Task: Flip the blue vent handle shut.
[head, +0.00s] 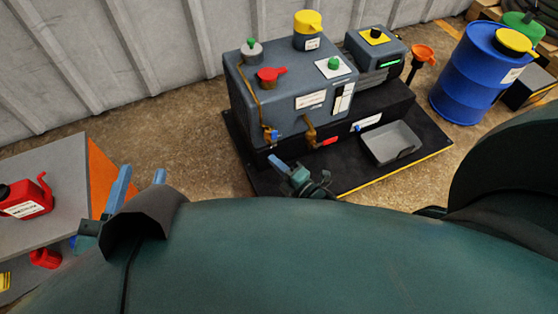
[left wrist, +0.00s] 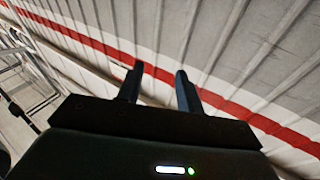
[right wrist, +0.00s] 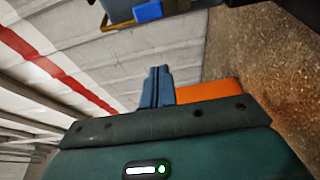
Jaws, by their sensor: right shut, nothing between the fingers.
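A small blue handle (head: 272,134) sits on a brass valve at the end of a thin brass pipe, on the front left of the grey pump unit (head: 290,90). In the right wrist view the blue handle (right wrist: 147,12) shows at the top edge, beyond the fingertips and apart from them. My right gripper (head: 275,161) is just below and in front of the handle, its fingers together and empty (right wrist: 157,72). My left gripper (head: 142,174) is far to the left, fingers apart and empty (left wrist: 158,70). Whether the handle is open or shut is too small to tell.
A second brass valve with a red handle (head: 328,142) is close by on the right. A small blue part (head: 357,127) and a grey tray (head: 392,143) are farther right. A blue drum (head: 475,75) stands at the right. A grey table (head: 65,180) with red cans is at the left.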

